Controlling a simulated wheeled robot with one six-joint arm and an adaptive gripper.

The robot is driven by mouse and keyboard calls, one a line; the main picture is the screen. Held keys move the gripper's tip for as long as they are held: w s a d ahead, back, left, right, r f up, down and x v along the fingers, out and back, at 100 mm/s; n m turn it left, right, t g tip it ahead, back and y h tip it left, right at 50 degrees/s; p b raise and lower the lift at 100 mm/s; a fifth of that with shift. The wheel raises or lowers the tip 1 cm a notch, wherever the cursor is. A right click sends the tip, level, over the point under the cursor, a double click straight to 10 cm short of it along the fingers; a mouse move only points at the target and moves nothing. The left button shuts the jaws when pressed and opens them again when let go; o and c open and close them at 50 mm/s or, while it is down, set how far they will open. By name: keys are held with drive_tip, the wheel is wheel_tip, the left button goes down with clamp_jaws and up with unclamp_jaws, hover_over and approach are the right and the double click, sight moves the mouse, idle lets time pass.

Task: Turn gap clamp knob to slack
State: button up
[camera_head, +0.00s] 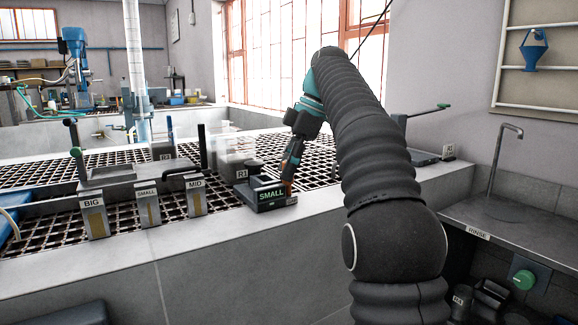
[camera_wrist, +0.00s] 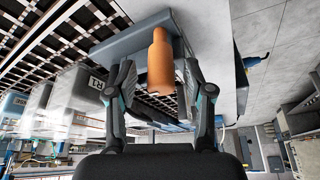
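An orange, bottle-shaped knob (camera_wrist: 160,65), which looks like the gap clamp knob, projects from a grey block (camera_wrist: 128,38) in the wrist view. My gripper (camera_wrist: 159,72) has one finger on each side of it, with a visible gap on both sides, so it is open around the knob and not closed on it. In the head view, my gripper (camera_head: 290,172) points down at a dark block (camera_head: 276,203) with a green "SMALL" display, on the ledge. Only a sliver of orange (camera_head: 287,188) shows there. I cannot read the knob's setting.
Plates marked BIG (camera_head: 94,217), SMALL (camera_head: 149,207) and MID (camera_head: 195,199) stand left of the block. A clear container (camera_head: 235,150) stands behind it. A sink (camera_head: 510,215) marked RINSE and a green knob (camera_head: 524,280) are at right. The ledge front is clear.

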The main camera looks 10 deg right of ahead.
idle(0.4)
drive_tip(key=m+t, duration=0.1)
drive_tip(key=m, duration=0.4)
drive_tip(key=shift+s+t+h, duration=0.1)
drive_tip(key=shift+t+h, duration=0.3)
drive_tip(key=m+t+h, duration=0.1)
drive_tip(key=m, duration=0.3)
drive_tip(key=shift+m, duration=0.4)
drive_tip(key=m+t+h+b, duration=0.1)
drive_tip(key=m+h, duration=0.1)
drive_tip(key=m, duration=0.2)
drive_tip(key=shift+f, duration=0.15)
drive_tip(key=m+b, duration=0.1)
drive_tip(key=m, duration=0.1)
drive_tip(key=m+h+b, duration=0.1)
drive_tip(key=m+b, duration=0.1)
drive_tip(key=shift+a+f+m+h, duration=0.1)
drive_tip(key=shift+f+m+h, duration=0.05)
drive_tip(key=shift+m+h, duration=0.15)
drive_tip(key=d+p+v, duration=0.1)
drive_tip(key=p+v, duration=0.3)
drive_tip(key=v, duration=1)
drive_tip(key=shift+a, duration=0.3)
